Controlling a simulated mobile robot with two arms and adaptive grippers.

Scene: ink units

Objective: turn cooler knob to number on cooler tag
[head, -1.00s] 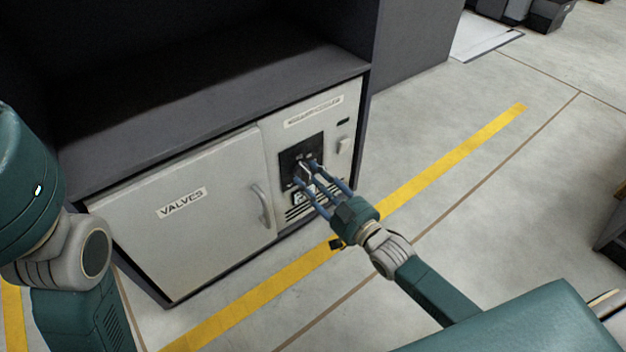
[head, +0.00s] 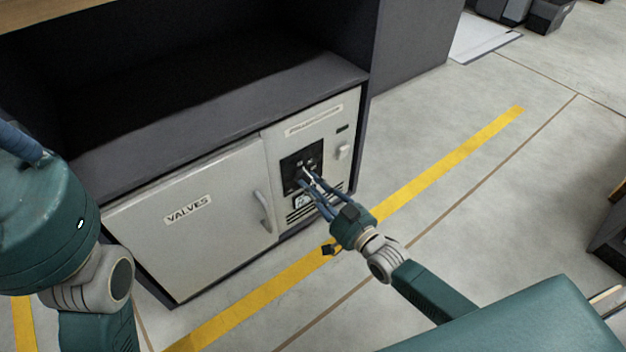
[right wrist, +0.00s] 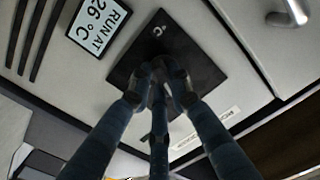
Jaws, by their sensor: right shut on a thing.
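The cooler front (head: 321,120) is a pale panel on the right of the low cabinet. It carries a black square dial plate (head: 291,172), which also shows in the right wrist view (right wrist: 203,70). The cooler tag (right wrist: 97,22) beside the plate reads "RUN AT 26 °C". My right gripper (head: 306,180) is at the plate, its blue fingers shut on the cooler knob, which the fingers mostly hide. The number the knob points at cannot be read. My left arm is at the left edge of the head view; a blue part of its gripper (head: 22,143) shows, its fingertips out of frame.
A "VALVES" door (head: 187,240) with a curved handle (head: 264,211) is left of the cooler panel. A small white switch (head: 344,152) and dark vent slots are on the panel.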

